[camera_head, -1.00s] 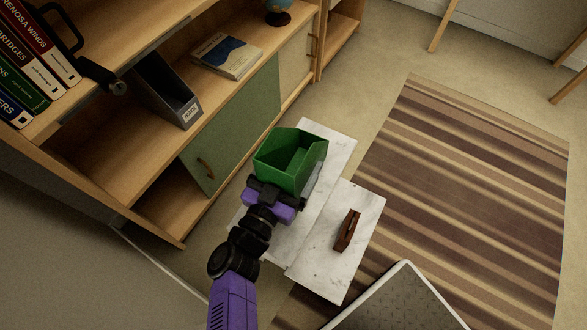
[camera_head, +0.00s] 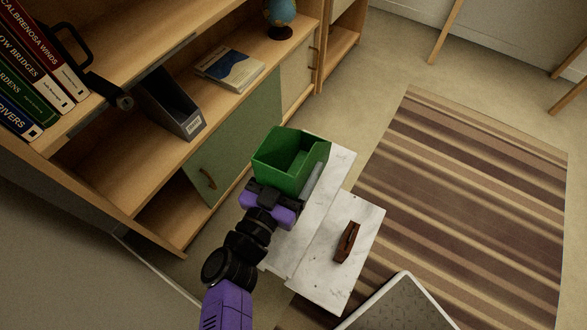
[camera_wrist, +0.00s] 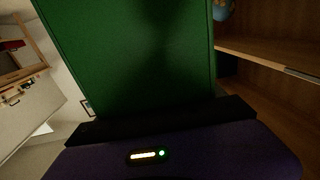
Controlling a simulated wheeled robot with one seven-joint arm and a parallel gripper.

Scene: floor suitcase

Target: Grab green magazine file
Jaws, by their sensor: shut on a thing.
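The green magazine file (camera_head: 283,173) is an open-topped green box in the middle of the head view, above the white marble-patterned slabs. My gripper (camera_head: 268,189) is at its near lower end and is shut on it. In the wrist view, the green file (camera_wrist: 135,60) fills the upper middle, close against the dark edge of my gripper (camera_wrist: 165,118). The fingertips are hidden behind the file. I cannot tell from the head view how high the file is above the slabs.
A brown object (camera_head: 347,242) lies on the white slab (camera_head: 328,275). The wooden shelf (camera_head: 150,190) at left holds books (camera_head: 32,75), a grey magazine file (camera_head: 178,110), a flat book (camera_head: 229,68) and a globe (camera_head: 280,17). A striped rug (camera_head: 470,200) covers the right floor.

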